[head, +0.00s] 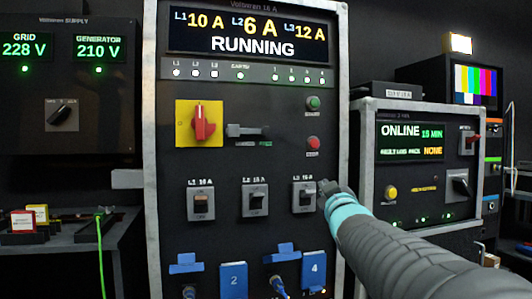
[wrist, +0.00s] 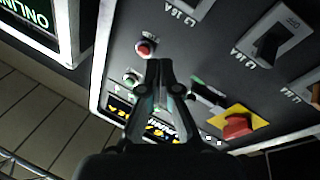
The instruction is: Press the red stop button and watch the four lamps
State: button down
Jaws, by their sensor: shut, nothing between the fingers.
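The red stop button (head: 313,143) is on the dark front of the middle cabinet, below a green button (head: 313,103). In the wrist view the red button (wrist: 146,47) shows left of the fingertips, with the green button (wrist: 131,76) nearby. My gripper (head: 326,187) is shut and empty, in front of the panel's right edge beside the L3 breaker, below the red button in the picture. Its closed fingers fill the middle of the wrist view (wrist: 163,66). I see no contact with the button.
The display (head: 245,35) reads RUNNING. A red rotary switch (head: 200,124) on a yellow plate, a grey lever (head: 247,131) and the breakers (head: 254,200) stick out from the panel. A smaller cabinet (head: 365,115) stands right, showing ONLINE. A supply panel (head: 72,100) is left.

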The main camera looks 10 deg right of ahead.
aim_at(315, 144)
jog(key=w+d+r+n+t+y+b, duration=0.2)
jog(key=r+n+t+y, duration=0.4)
jog(key=r+n+y, duration=0.3)
jog(key=shift+w+d+r+n+t+y, duration=0.4)
jog(key=shift+d+n+y, duration=0.5)
jog(key=shift+d+n, duration=0.5)
jog(key=shift+w+a+f, duration=0.1)
jog(key=shift+w+f, duration=0.05)
jog(key=shift+w+a+p, duration=0.15)
jog(key=shift+w+p, duration=2.05)
jog(key=shift+w, duration=2.15)
jog(key=shift+w, duration=0.4)
